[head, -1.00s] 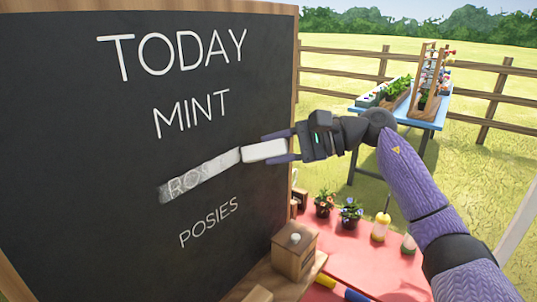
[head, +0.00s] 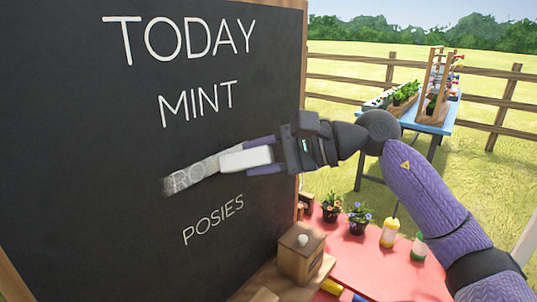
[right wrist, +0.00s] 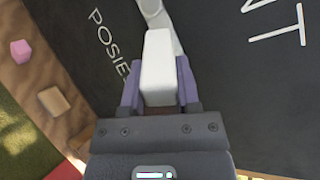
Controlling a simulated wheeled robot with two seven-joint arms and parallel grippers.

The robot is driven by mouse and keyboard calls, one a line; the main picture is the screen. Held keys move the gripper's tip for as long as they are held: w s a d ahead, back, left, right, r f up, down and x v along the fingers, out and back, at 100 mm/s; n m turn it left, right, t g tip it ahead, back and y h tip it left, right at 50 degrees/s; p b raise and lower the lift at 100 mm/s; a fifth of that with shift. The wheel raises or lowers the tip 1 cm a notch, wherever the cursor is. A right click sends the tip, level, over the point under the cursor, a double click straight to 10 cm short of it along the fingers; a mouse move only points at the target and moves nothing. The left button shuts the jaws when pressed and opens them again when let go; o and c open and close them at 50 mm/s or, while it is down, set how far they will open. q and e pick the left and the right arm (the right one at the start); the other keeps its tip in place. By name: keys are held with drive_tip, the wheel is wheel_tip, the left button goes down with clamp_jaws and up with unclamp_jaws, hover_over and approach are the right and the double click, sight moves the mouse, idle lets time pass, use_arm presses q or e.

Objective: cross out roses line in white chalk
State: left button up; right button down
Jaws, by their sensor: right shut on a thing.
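The chalkboard (head: 80,120) reads TODAY, MINT, a smeared line and POSIES. The roses line (head: 188,180) lies under a broad whitish chalk band; only its first letters show through faintly. My right gripper (head: 262,157) is shut on a thick white chalk (head: 240,161), held at the board over the right part of the band. In the right wrist view the white chalk (right wrist: 158,65) sits between the purple fingers, its far end at a pale stroke (right wrist: 153,8). Whether the tip touches is hard to tell. My left gripper is not in view.
Below the board, a wooden box (head: 299,262) with a white knob stands by a red tabletop (head: 375,265). Potted flowers (head: 358,217) and bottles (head: 389,233) stand on the red top. A pink block (right wrist: 20,49) shows in the right wrist view.

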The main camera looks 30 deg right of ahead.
sight(246, 165)
drive_tip(key=shift+s+a, duration=0.3)
drive_tip(key=shift+a, duration=0.4)
drive_tip(key=shift+s+a, duration=0.25)
drive_tip(key=shift+a, duration=0.45)
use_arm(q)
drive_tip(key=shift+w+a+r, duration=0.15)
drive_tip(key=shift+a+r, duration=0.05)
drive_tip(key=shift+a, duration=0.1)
use_arm(e)
drive_tip(key=s+a, duration=0.2)
drive_tip(key=a, duration=0.4)
drive_tip(key=shift+s, duration=0.15)
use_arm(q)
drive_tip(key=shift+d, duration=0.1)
